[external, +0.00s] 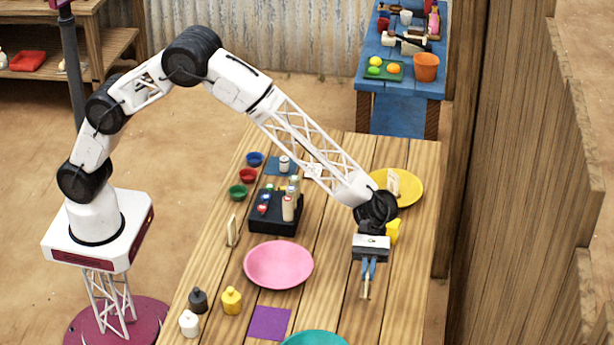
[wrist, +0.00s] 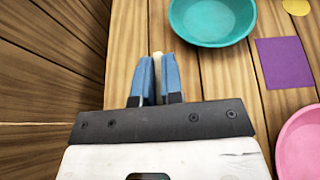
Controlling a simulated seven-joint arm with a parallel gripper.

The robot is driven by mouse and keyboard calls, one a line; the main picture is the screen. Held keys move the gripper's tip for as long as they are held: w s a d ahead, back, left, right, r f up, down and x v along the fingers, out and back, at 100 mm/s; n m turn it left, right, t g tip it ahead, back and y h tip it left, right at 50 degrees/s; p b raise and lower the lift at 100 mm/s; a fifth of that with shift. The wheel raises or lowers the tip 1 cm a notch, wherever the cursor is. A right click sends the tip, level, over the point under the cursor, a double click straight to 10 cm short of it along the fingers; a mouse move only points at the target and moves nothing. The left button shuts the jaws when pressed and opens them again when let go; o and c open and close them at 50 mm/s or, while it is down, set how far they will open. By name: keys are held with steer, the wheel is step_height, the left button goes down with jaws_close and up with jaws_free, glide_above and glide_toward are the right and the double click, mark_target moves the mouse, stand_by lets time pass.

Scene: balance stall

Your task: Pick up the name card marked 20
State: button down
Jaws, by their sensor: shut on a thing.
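My gripper (external: 367,277) is over the right front part of the wooden table, its blue fingers pointing down. It is shut on a thin cream piece (external: 364,290) that looks like a name card seen edge-on. In the wrist view only a small pale bit of this card (wrist: 157,55) shows between the fingertips (wrist: 157,72); no number is readable. Another cream card (external: 232,231) stands left of the pink plate. One more card (external: 393,184) stands at the yellow plate, and a pale card (external: 313,171) is partly behind my arm. I cannot read their marks.
A pink plate (external: 278,265), a purple mat (external: 270,322) and a teal bowl (external: 314,339) lie left of and in front of my gripper. A black tray (external: 262,224) holds several small bottles. A yellow bottle (external: 394,231) is just behind my gripper. A wooden wall (external: 500,150) rises on the right.

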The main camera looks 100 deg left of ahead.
steer(key=shift+r, duration=0.65)
